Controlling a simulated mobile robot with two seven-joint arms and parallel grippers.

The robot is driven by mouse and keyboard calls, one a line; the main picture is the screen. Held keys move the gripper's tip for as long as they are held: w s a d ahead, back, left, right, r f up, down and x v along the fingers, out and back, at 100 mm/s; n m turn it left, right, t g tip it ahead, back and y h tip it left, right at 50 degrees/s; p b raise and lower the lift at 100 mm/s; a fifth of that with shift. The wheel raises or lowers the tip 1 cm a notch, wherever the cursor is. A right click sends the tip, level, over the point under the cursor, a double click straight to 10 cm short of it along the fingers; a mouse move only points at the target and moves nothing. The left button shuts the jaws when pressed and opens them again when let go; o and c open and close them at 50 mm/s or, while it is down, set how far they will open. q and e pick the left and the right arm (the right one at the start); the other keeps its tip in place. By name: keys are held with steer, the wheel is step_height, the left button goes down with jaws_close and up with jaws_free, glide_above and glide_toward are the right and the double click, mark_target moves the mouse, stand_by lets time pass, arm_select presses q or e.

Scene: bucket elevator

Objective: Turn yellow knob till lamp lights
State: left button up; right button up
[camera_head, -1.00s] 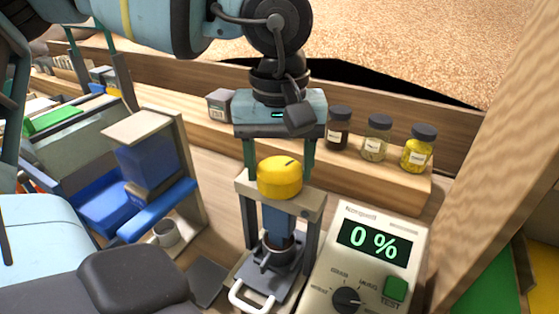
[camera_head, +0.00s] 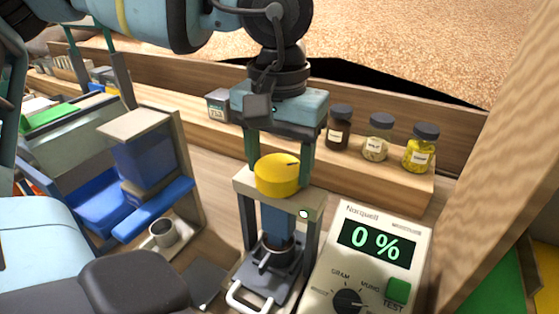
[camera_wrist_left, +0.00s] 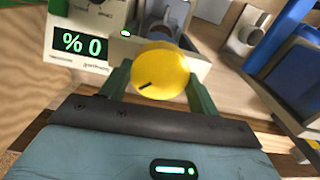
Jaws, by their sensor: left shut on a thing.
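The yellow knob (camera_head: 278,177) sits on top of a small press-like stand (camera_head: 245,188), a dark line marking its top. My left gripper (camera_head: 279,166) comes down from above, its two green fingers on opposite sides of the knob, shut on it. In the left wrist view the knob (camera_wrist_left: 160,72) is between the fingers, its dark line toward the lower left. My right gripper is not in view.
A meter (camera_head: 344,211) showing 0 % stands right of the stand, with a dial and a green TEST button (camera_head: 398,290). Several jars (camera_head: 379,137) line the wooden ledge behind. A blue bin unit (camera_head: 148,160) and a metal cup (camera_head: 162,233) are at left.

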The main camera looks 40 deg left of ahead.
mark_target(278, 167)
arm_select(q)
steer(key=shift+m, duration=1.3)
steer(key=o, duration=1)
steer(key=shift+r, duration=3.95)
